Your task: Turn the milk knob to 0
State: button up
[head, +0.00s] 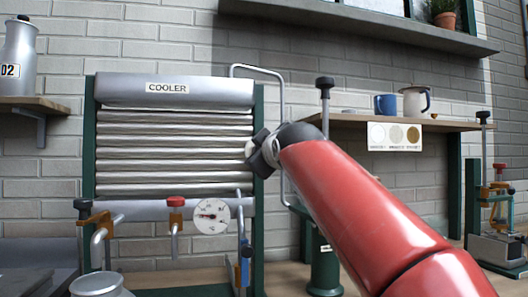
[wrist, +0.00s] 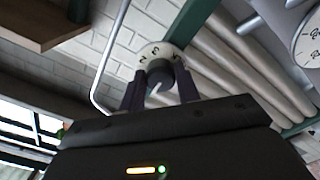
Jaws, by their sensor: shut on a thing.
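A dark grey round knob (wrist: 160,71) sits on a white numbered dial (wrist: 151,51) in the wrist view. I can read a 2 and a 3 on the dial's upper rim; the rest of the scale and the 0 are hidden or too small to read. No name for the knob is readable. My gripper (wrist: 160,90) has one dark finger on each side of the knob and is shut on it. In the head view my gripper (head: 262,152) is at the right edge of the cooler, and the dial's pale edge barely shows beside it.
The ribbed cooler (head: 175,150) stands against the brick wall, with a bent pipe (head: 281,105) at its right.

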dwell(0.4)
jog(key=o, duration=1)
jog(key=shift+c, duration=0.2)
jog(key=s+d+b, duration=0.1)
jog(key=s+b, duration=0.1)
jog(key=s, duration=0.5)
jog(key=shift+s+d, duration=0.25)
jog(key=shift+s, duration=0.1)
